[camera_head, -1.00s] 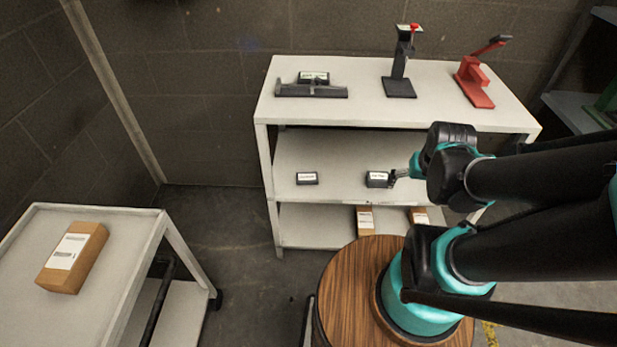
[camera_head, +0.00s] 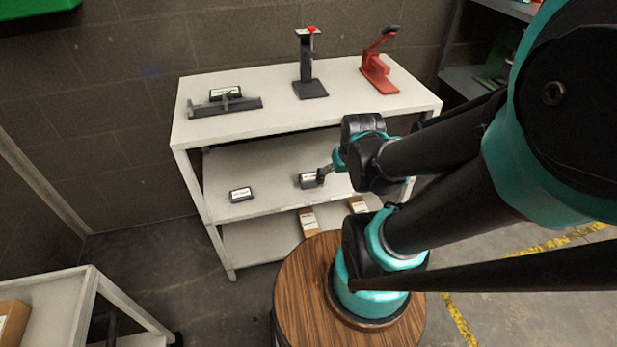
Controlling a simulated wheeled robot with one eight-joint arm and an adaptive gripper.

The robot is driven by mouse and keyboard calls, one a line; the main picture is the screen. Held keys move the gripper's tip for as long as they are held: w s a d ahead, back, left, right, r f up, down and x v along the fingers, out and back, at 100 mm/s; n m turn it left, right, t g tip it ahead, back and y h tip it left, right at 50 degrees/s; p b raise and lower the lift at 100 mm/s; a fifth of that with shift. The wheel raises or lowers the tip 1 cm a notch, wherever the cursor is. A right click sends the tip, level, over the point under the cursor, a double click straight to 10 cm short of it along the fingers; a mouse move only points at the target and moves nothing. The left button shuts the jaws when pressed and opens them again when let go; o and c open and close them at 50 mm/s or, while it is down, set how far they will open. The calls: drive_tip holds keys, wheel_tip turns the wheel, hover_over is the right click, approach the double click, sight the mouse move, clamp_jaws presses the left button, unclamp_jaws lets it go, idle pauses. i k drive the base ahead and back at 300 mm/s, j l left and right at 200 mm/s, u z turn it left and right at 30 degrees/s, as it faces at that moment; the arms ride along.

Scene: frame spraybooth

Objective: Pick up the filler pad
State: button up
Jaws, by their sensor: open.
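Two small dark blocks with white labels sit on the middle shelf of the white rack; their print is too small to read, so I cannot tell which is the filler pad. The right block (camera_head: 307,181) is at my gripper (camera_head: 323,174). The left block (camera_head: 240,194) lies apart near the shelf's left end. My gripper reaches in from the right, with its fingers open at the right block's right side. It is small and partly hidden by the wrist, so I cannot tell whether the fingers touch or straddle the block.
The rack's top shelf (camera_head: 270,116) overhangs the middle one and carries a dark grey tool (camera_head: 225,104), a black stand (camera_head: 309,85) and a red press (camera_head: 377,72). Cardboard boxes (camera_head: 309,221) stand on the bottom shelf. A white cart (camera_head: 62,295) is at lower left.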

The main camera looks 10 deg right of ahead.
sight(238, 195)
drive_tip(key=z, duration=0.65)
drive_tip(key=u, duration=1.35)
drive_tip(key=k+l, duration=0.15)
drive_tip(key=l, duration=0.2)
drive_tip(key=k+l, duration=0.1)
drive_tip(key=l, duration=0.25)
drive_tip(key=k+l+u, duration=0.1)
drive_tip(key=l, duration=0.2)
drive_tip(key=k+l, duration=0.2)
drive_tip(key=l, duration=0.15)
drive_tip(key=k+l+u, duration=0.1)
drive_tip(key=l, duration=0.25)
drive_tip(key=i, duration=0.45)
